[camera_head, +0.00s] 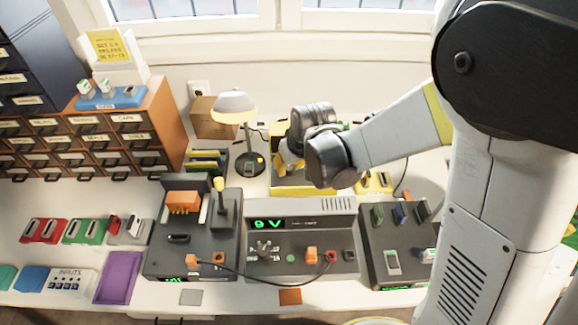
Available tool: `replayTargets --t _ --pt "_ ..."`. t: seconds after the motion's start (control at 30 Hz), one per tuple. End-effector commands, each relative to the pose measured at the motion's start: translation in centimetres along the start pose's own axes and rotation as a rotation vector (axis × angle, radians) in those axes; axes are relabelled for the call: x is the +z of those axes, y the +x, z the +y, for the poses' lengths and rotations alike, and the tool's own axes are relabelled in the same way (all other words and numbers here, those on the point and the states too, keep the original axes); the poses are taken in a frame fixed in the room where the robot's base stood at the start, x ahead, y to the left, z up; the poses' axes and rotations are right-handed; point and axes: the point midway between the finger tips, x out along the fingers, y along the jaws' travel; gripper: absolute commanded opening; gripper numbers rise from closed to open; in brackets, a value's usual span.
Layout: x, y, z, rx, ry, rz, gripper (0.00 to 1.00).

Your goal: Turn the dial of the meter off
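The meter (300,262) is a dark grey box at the centre of the table with a green display reading 9 V. Its dial (263,248) is a small knob at the left of its front panel, with markings around it that are too small to read. My gripper (288,160) seems to be at the end of my arm, behind and above the meter, over a yellow tray. It is apart from the dial. My wrist partly hides it, so its fingers do not show clearly.
A cable runs from the left machine (190,258) to a red socket on the meter. A desk lamp (236,108) stands behind. Another dark unit (397,245) stands to the right. Drawers (95,145) fill the back left.

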Motion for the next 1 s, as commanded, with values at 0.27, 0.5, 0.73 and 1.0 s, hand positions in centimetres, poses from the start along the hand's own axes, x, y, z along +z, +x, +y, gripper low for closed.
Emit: replayTargets --t 0.27,0.5,0.73,1.0 --pt "0.01 0.05 0.11 -0.1 -0.236 0.0 0.0" --pt "0.0 0.06 0.05 -0.18 -0.427 0.0 0.0" --pt "0.03 0.04 0.04 -0.235 -0.564 -0.001 0.0" --pt "0.05 0.05 -0.03 -0.27 -0.647 -0.001 0.0"
